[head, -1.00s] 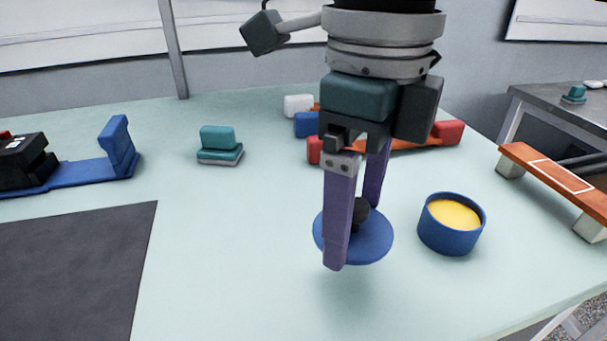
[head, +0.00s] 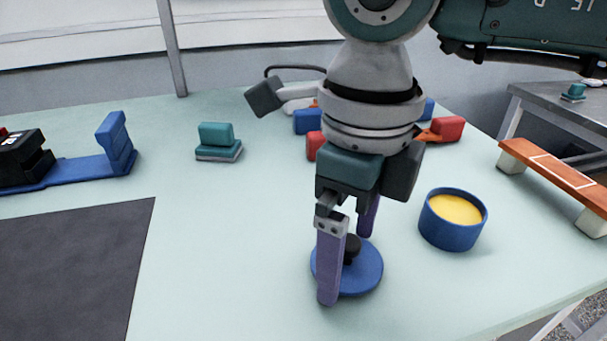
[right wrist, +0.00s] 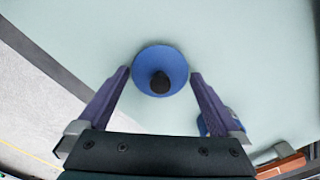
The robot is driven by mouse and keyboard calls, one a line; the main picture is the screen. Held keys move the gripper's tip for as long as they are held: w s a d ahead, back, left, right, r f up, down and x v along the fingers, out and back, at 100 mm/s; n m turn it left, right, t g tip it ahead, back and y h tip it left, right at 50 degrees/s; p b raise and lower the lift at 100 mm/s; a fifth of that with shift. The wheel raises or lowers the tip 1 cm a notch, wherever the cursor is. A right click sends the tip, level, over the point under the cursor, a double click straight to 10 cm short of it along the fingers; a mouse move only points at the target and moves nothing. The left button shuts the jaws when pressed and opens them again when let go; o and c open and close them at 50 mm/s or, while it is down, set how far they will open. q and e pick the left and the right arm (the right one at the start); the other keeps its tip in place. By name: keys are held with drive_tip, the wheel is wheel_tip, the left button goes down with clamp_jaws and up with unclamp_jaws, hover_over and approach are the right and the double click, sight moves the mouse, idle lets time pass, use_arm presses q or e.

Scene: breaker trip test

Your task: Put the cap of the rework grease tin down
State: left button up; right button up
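The cap, a blue disc with a dark knob (head: 366,272), lies flat on the table, with no clear gap beneath it. It also shows in the right wrist view (right wrist: 145,62). My right gripper (head: 346,268) points down over it, its two purple fingers at opposite sides of the disc. In the right wrist view the fingers (right wrist: 160,72) are spread wide, with narrow gaps beside the rim; the front finger hides part of the disc. The blue tin (head: 450,230) stands open to the right with yellow grease inside. My left gripper is not in view.
A teal block on a grey base (head: 217,143) stands left of the gripper. Red and blue items (head: 446,129) lie behind my arm. A dark mat (head: 70,270) and a blue stand (head: 85,170) are at the left. The pale tabletop near the cap is clear.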

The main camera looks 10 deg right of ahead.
sight(350, 242)
drive_tip(key=shift+r, duration=0.15)
wheel_tip(350, 242, up, 12)
drive_tip(key=p, duration=0.1)
idle(0.3)
